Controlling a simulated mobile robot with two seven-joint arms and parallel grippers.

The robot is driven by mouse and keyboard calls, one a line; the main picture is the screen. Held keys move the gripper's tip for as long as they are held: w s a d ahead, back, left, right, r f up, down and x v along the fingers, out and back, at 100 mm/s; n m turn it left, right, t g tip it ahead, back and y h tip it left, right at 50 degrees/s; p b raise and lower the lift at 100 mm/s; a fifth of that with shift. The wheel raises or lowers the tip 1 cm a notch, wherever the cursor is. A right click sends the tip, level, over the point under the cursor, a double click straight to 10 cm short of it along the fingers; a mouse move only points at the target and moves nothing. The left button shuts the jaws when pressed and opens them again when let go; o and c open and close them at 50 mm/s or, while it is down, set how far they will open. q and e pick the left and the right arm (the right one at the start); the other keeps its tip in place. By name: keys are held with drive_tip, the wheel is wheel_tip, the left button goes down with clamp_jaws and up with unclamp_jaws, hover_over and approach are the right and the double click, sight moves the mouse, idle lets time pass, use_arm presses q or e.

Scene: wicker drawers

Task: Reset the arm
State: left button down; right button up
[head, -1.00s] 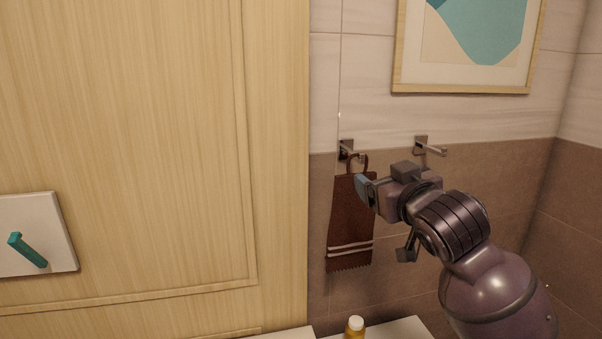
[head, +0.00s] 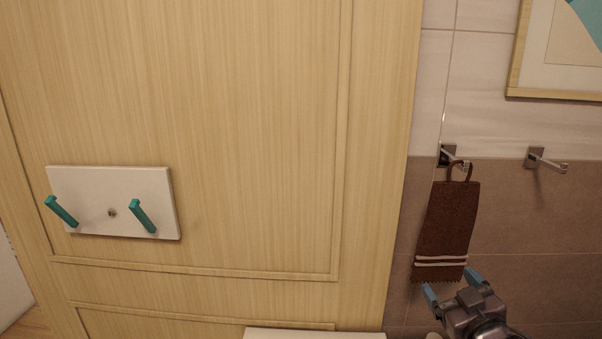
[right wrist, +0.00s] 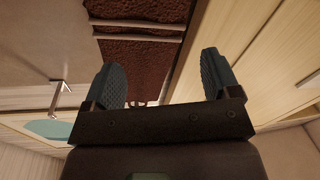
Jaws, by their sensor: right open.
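My right gripper (head: 452,285) is in the lower right of the head view, just below the bottom edge of a brown towel (head: 447,225). Its two blue-grey fingers are spread apart with nothing between them. In the right wrist view the open gripper (right wrist: 168,82) shows close up, with the towel (right wrist: 140,60) beyond the fingers. The towel hangs by its loop from a metal wall hook (head: 449,156). My left gripper is not in view.
A wooden door (head: 230,120) fills the left and middle, bearing a white plate (head: 90,205) with two teal pegs. An empty metal hook (head: 545,160) and a framed picture (head: 550,93) are on the wall at right. A white surface (head: 315,335) shows at the bottom.

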drive_tip(key=s+f+m+g+h, duration=0.1)
drive_tip(key=s+f+m+g, duration=0.1)
drive_tip(key=s+f, duration=0.9)
drive_tip(key=s+f+m+g+h, duration=0.1)
drive_tip(key=s+f+g, duration=0.3)
drive_tip(key=s+f, duration=0.8)
wheel_tip(320, 180, down, 7)
drive_tip(key=shift+a+r+m+g+b, duration=0.15)
drive_tip(key=shift+a+m+g+b, duration=0.15)
drive_tip(key=shift+m+b, duration=0.1)
